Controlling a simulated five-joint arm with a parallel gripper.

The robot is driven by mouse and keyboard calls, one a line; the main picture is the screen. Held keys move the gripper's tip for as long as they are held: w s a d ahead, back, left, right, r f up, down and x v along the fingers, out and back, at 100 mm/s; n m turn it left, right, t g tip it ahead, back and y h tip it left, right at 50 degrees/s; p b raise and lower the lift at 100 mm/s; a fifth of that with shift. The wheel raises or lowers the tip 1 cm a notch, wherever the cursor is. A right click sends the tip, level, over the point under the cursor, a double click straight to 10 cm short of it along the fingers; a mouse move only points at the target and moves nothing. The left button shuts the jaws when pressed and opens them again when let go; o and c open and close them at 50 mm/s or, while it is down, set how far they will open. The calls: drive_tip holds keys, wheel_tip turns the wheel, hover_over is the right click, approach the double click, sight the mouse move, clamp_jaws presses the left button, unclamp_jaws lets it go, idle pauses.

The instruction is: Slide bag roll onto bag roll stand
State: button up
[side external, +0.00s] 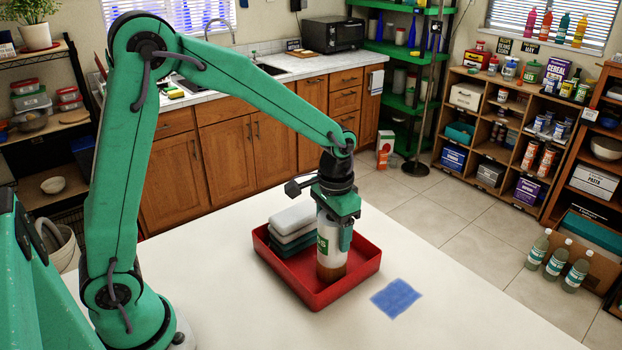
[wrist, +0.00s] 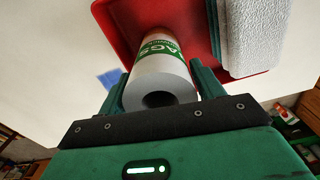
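The bag roll (side external: 327,247) is a white upright cylinder with a green label and a brownish lower part, inside the red tray (side external: 312,297). My gripper (side external: 335,225) is above it, pointing down, with its fingers along the roll's sides. In the wrist view the bag roll (wrist: 160,80) lies between both fingers of my gripper (wrist: 160,72), which look pressed against it. Its hollow end faces the camera. I cannot tell whether the roll's bottom touches the tray floor. I cannot make out a bag roll stand in either view.
A flat blue square (side external: 397,297) lies on the white table (side external: 450,290), right of the tray. The table around them is clear.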

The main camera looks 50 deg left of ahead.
drive_tip(key=shift+o, duration=1.1)
drive_tip(key=shift+r, duration=3.9)
